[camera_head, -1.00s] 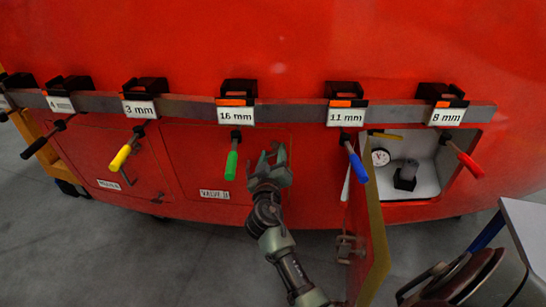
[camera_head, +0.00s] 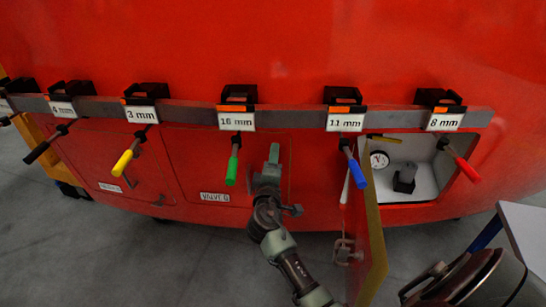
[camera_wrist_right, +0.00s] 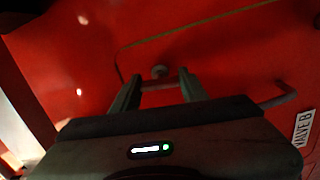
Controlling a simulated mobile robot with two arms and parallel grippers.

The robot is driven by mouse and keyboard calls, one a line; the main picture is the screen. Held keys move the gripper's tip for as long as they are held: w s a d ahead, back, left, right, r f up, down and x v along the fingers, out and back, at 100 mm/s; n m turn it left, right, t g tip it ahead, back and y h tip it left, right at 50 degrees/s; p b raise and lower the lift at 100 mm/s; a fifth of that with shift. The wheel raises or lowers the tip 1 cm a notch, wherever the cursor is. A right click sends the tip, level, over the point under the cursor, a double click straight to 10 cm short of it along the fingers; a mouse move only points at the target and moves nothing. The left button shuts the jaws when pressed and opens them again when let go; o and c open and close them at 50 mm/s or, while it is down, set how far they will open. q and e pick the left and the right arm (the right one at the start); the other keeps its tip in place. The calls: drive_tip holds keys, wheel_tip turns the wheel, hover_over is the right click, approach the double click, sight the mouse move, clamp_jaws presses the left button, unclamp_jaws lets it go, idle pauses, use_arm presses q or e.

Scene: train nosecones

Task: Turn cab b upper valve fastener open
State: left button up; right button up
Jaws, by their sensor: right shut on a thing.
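The red valve B door (camera_head: 205,165) carries a white label, VALVE B, which also shows in the right wrist view (camera_wrist_right: 303,128). My right gripper (camera_head: 273,158) is at the right part of this door, its fingers seen edge-on in the head view. In the right wrist view, my gripper (camera_wrist_right: 159,82) has its two fingers on either side of a small bar, the upper valve fastener (camera_wrist_right: 160,72), with a round hub behind it. It is shut on this fastener. A second bent handle (camera_wrist_right: 278,97) sits on the door to the right. My left gripper is out of view.
A rail (camera_head: 300,117) with several hanging coloured tools crosses above the door. The green-handled tool (camera_head: 232,170) hangs just left of my gripper. An open door (camera_head: 372,235) juts out on the right, beside a white compartment (camera_head: 425,172) with a gauge.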

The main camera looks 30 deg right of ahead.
drive_tip(key=shift+d+r+n, duration=0.1)
drive_tip(key=shift+r+n, duration=0.15)
drive_tip(key=shift+n, duration=0.45)
drive_tip(key=o, duration=1.1)
drive_tip(key=shift+o, duration=1.4)
drive_tip(key=shift+w+f, duration=0.1)
drive_tip(key=shift+f, duration=0.1)
drive_tip(key=b+v, duration=0.1)
drive_tip(key=v, duration=0.6)
drive_tip(key=shift+s, duration=0.3)
